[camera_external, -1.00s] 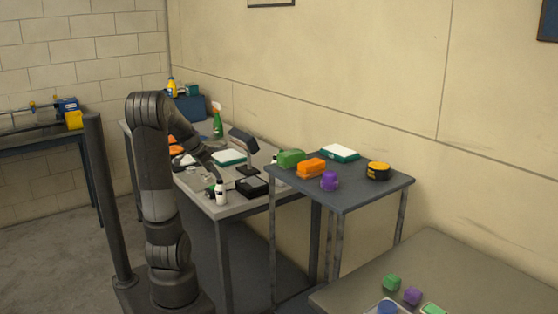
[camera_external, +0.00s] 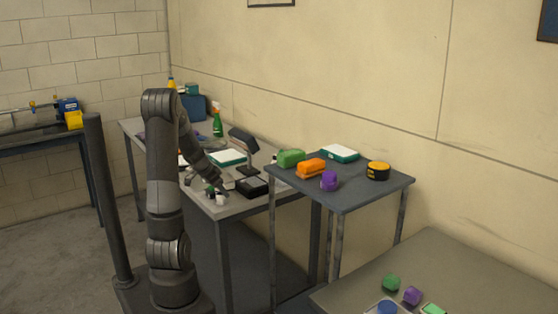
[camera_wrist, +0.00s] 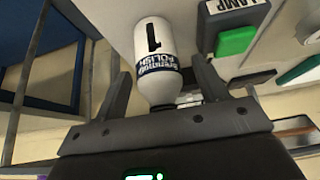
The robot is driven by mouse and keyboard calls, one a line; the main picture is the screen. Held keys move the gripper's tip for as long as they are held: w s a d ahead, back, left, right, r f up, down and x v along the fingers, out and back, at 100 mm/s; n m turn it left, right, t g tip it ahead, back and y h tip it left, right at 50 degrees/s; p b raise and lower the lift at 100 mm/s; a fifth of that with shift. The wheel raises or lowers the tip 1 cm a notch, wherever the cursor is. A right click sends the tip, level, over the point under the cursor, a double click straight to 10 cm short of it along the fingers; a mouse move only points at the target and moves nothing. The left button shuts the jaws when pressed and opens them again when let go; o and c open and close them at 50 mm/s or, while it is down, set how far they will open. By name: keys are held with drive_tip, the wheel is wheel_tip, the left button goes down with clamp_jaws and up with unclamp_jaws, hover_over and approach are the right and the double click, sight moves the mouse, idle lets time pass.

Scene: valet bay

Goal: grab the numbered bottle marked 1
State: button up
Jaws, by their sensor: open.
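The bottle marked 1 (camera_wrist: 153,45) is white, with a black 1 and a dark blue polish label. It shows upside down in the wrist view, its narrower end toward my gripper (camera_wrist: 161,72). My gripper is open, with one finger at each side of the bottle. A gap shows at the right finger; I cannot tell whether the left finger touches. In the external view the white bottle (camera_external: 220,200) stands at the near end of the grey bench (camera_external: 235,209), partly hidden by my gripper (camera_external: 216,190).
A black box (camera_external: 251,187) lies just right of the bottle. A white and green case (camera_external: 227,157) and a green spray bottle (camera_external: 217,123) stand farther back. A lamp-labelled item (camera_wrist: 232,14) with a green block (camera_wrist: 236,40) is beside the bottle in the wrist view.

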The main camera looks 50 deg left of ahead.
drive_tip(key=shift+f, duration=0.15)
drive_tip(key=shift+c, duration=0.6)
drive_tip(key=c, duration=1)
